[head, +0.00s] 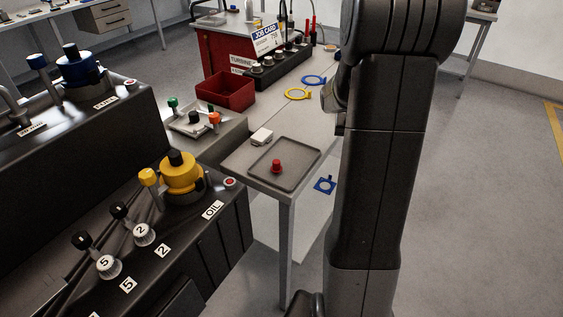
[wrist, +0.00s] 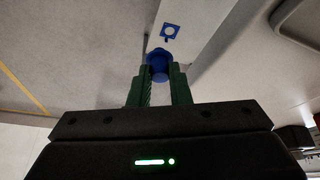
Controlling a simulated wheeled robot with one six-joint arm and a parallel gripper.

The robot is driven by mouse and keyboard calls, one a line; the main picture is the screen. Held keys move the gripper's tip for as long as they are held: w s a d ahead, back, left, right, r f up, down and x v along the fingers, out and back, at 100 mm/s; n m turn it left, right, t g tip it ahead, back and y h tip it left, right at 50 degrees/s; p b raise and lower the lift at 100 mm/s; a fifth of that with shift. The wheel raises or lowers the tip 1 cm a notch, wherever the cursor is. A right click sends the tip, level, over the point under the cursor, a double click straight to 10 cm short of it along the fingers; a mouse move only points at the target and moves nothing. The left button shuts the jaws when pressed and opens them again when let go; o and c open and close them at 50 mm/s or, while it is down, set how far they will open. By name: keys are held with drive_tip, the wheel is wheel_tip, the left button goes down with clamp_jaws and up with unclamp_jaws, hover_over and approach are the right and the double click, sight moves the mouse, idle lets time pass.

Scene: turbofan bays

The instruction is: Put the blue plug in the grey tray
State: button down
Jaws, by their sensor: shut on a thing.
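The blue plug (wrist: 158,66) is between the green fingers of my gripper (wrist: 160,80) in the wrist view, and the fingers are shut on it. In the head view my arm hides the gripper and the blue plug. The grey tray (head: 297,160) lies on the near end of the light table in the head view. A red plug (head: 277,166) stands in the tray.
A red bin (head: 226,90) and yellow ring (head: 298,93) are farther back. The dark console with the yellow cap (head: 182,175) stands left.

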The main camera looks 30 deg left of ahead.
drive_tip(key=s+a+r, duration=0.1)
drive_tip(key=a+r, duration=0.1)
drive_tip(key=s+a+r+n, duration=0.1)
drive_tip(key=a+r, duration=0.1)
drive_tip(key=a, duration=0.1)
drive_tip(key=s+a+r+n+y, duration=0.1)
drive_tip(key=s+a+r, duration=0.1)
drive_tip(key=shift+a+r, duration=0.1)
drive_tip(key=shift+a, duration=0.05)
drive_tip(key=s+a+r+n+y, duration=0.1)
drive_tip(key=s+a+r+n, duration=0.2)
drive_tip(key=s+a+r, duration=0.35)
drive_tip(key=shift+g, duration=0.5)
drive_tip(key=f, duration=0.6)
drive_tip(key=f+b, duration=0.1)
drive_tip(key=f, duration=0.2)
drive_tip(key=shift+s+d+f, duration=0.1)
drive_tip(key=shift+s+d, duration=0.15)
drive_tip(key=shift+s, duration=0.15)
drive_tip(key=shift+f, duration=0.15)
drive_tip(key=c, duration=1.8)
unclamp_jaws()
drive_tip(key=shift+f, duration=0.1)
drive_tip(key=o, duration=0.5)
drive_tip(key=shift+c, duration=0.2)
